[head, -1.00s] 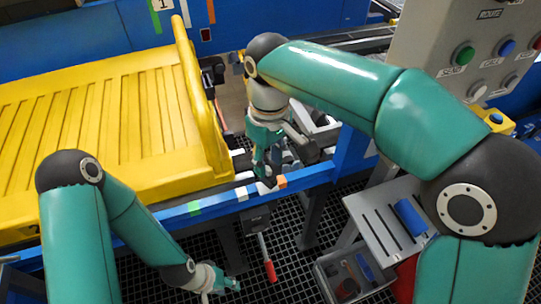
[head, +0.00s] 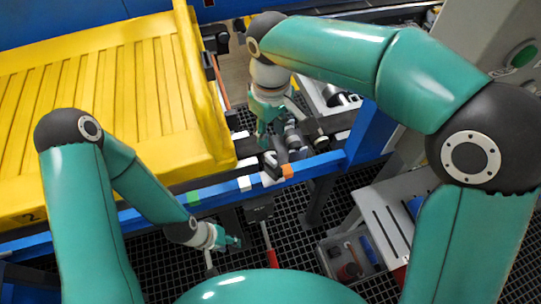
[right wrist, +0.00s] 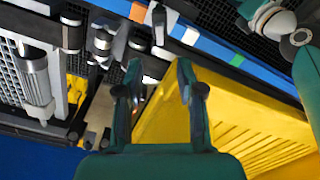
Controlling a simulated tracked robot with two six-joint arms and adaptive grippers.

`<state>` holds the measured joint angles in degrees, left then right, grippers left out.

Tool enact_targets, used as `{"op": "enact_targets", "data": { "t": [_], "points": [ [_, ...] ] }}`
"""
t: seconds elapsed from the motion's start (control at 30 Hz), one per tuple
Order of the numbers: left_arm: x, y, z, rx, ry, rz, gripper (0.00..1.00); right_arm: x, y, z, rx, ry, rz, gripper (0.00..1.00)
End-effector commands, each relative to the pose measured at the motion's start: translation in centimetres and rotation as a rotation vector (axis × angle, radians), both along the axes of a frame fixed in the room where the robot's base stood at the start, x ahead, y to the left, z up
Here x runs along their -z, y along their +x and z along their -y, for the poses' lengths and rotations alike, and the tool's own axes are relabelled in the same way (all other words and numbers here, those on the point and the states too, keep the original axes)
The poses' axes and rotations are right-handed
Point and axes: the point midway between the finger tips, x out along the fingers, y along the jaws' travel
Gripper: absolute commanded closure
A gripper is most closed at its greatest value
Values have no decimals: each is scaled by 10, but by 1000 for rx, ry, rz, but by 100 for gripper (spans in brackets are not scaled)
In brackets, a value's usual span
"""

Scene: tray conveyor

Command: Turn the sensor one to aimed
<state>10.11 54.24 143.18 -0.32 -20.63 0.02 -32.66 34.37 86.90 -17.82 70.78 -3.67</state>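My right gripper (right wrist: 157,80) points at the conveyor's front rail, its two fingers apart with nothing seen between the tips. In the head view my right gripper (head: 264,140) is above the gap right of the yellow tray, partly hiding what lies there. Small dark and grey fittings (head: 293,136) sit beside it; similar ones show ahead of the fingers in the right wrist view (right wrist: 118,42). I cannot tell which is sensor one or how it is turned. My left gripper (head: 230,242) hangs low in front of the rail; its fingers are too small to read.
The yellow tray (head: 105,95) stands on the conveyor at left. The blue front rail (head: 222,190) bears green, white and orange marks. A red-handled lever (head: 269,256) hangs below it. A grey box (head: 350,265) and a panel with a green button (head: 524,55) are at right.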

Motion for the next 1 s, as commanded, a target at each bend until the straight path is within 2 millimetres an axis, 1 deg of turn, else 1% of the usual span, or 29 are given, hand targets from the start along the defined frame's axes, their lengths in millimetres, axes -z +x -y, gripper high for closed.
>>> {"op": "enact_targets", "data": {
  "t": [0.03,0.3,0.5,0.7,0.93,0.97,1.0],
  "points": [
    [1,0,0,0,0,0,60,13,-1,1,2,-3,-4,62],
    [1,0,0,0,0,0,60,69,-1,3,5,-3,-4,62],
    [0,0,0,0,0,0,60,96,0,2,4,-1,-1,62],
    [0,0,0,0,0,0,60,106,0,2,6,0,0,62],
    [0,0,0,0,0,0,60,106,0,2,6,0,0,62],
    [0,0,0,0,0,0,60,106,0,2,6,0,0,64],
    [0,0,0,0,0,0,60,106,0,2,6,0,0,71]
  ]
}}
